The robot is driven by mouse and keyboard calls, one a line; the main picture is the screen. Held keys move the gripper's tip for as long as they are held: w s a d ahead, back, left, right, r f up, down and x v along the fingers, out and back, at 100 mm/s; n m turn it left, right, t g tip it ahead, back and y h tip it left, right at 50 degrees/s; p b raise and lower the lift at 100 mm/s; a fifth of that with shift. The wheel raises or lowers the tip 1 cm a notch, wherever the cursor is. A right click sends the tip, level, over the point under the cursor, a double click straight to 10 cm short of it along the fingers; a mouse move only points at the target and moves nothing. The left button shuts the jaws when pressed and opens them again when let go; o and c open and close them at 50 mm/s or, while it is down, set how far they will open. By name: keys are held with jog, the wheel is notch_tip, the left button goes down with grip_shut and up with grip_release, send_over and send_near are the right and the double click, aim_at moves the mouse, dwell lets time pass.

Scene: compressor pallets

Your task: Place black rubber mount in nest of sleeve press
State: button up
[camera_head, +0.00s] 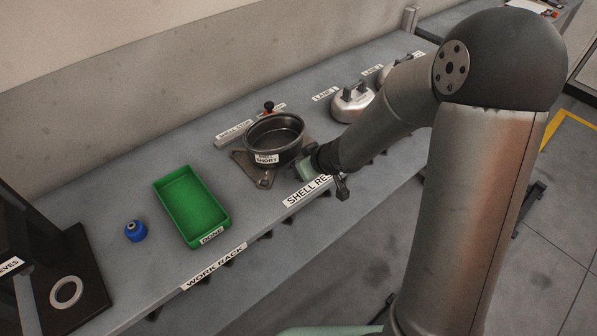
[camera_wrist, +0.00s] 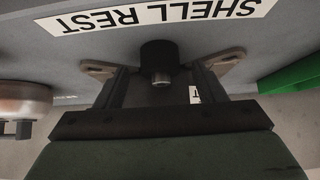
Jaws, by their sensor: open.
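A black cylinder with a metal stud (camera_wrist: 160,62), which looks like the black rubber mount, shows in the wrist view between my gripper's two fingers, with a gap on each side. My gripper (camera_wrist: 160,95) is open. In the head view my gripper (camera_head: 328,178) is low at the right of the dark pot-like shell (camera_head: 275,133), by the SHELL REST label; the mount cannot be made out there. At the lower left, a dark stand (camera_head: 85,265), perhaps the sleeve press, has a pale ring (camera_head: 66,292) on its base. Its sign is cut off at "EVES".
A green DONE tray (camera_head: 222,220) and a blue mount-like piece with a metal top (camera_head: 136,232) lie between stand and shell. The shell sits on tan feet (camera_head: 264,180). Silver shells (camera_head: 350,105) stand in lanes behind my arm. The bench's front edge is close to my gripper.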

jog(key=shift+w+a+f, duration=0.25)
jog(key=shift+f, duration=0.2)
jog(key=c, duration=1.1)
jog(key=shift+r, duration=0.1)
jog(key=shift+c, duration=0.2)
